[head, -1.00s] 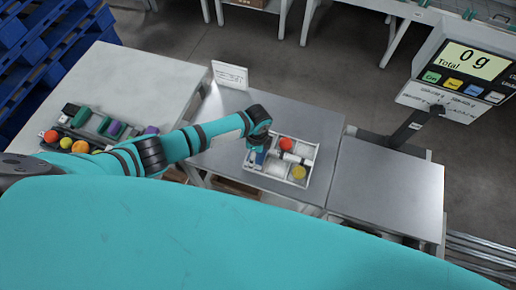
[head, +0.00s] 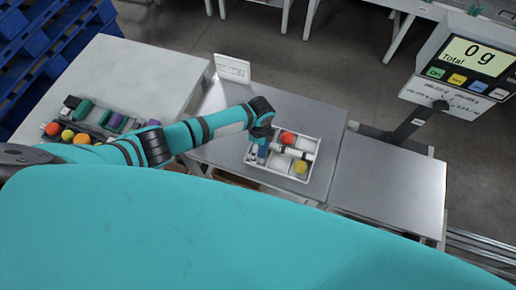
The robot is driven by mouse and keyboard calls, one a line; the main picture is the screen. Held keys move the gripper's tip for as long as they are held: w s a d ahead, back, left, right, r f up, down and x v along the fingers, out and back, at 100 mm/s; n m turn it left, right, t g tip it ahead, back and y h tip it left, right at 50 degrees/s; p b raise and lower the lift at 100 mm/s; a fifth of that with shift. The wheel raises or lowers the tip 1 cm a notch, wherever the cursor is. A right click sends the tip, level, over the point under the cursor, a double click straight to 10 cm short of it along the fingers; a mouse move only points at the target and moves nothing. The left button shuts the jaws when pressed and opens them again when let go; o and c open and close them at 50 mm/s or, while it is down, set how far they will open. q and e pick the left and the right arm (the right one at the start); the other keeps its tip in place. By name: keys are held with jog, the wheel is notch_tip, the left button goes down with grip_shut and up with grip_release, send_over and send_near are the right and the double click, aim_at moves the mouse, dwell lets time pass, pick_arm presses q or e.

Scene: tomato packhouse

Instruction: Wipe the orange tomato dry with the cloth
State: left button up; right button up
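An orange tomato (head: 82,139) lies at the right end of a short row of fruit in the dark rack on the left table. My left arm reaches over to the white divided tray (head: 309,180) on the metal table. My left gripper (head: 260,150) points down at the tray's left side, beside a small blue thing (head: 263,153) that may be the cloth. The fingers are too small and covered to show whether they are open or shut. The tray also holds a red tomato (head: 288,138), a yellow tomato (head: 300,167) and a white cylinder-like thing (head: 301,153). My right gripper is out of view.
The dark rack (head: 100,130) also holds a red tomato (head: 52,129), a yellow tomato (head: 67,135) and green and purple items. A white sign (head: 232,68) stands behind the tray. A scale display (head: 472,58) reading 0 g stands at the right. The right metal tabletop (head: 390,185) is clear.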

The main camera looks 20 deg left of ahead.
pick_arm(q)
jog(key=shift+w, duration=0.55)
jog(key=shift+r, duration=0.1)
notch_tip(320, 180, up, 7)
jog(key=p, duration=0.6)
dwell(0.3)
